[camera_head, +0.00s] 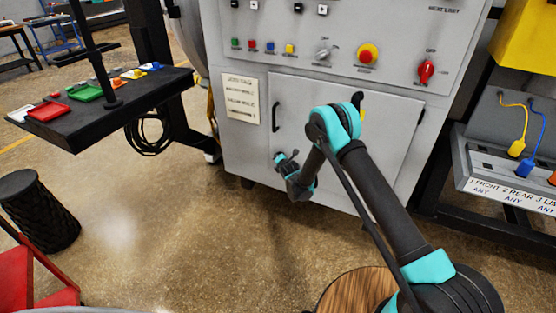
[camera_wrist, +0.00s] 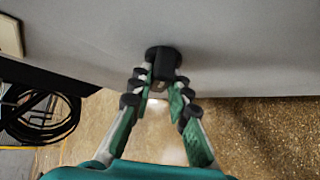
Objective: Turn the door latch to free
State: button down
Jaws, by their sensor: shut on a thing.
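The door latch (camera_wrist: 163,60) is a black round knob with a dark bar sticking out, on the grey front face in the wrist view. My gripper (camera_wrist: 161,80) has one finger on each side of this bar, shut on it. In the head view my gripper (camera_head: 282,159) is at the lower left of the grey cabinet door (camera_head: 345,125). The door looks closed, with a black handle (camera_head: 276,117) above my gripper.
Above the door is a panel with a red emergency button (camera_head: 367,54) and a red rotary switch (camera_head: 425,70). A black table with coloured trays (camera_head: 85,92) stands left, and a cable coil (camera_wrist: 42,118) hangs beside it.

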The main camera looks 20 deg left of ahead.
jog(key=m+t+y, duration=0.2)
jog(key=m+y, duration=0.1)
jog(key=shift+d+f, duration=0.1)
jog(key=shift+f, duration=0.05)
dwell(0.3)
jog(key=shift+y, duration=0.3)
jog(key=c, duration=1.4)
grip_release()
jog(key=shift+c, duration=0.2)
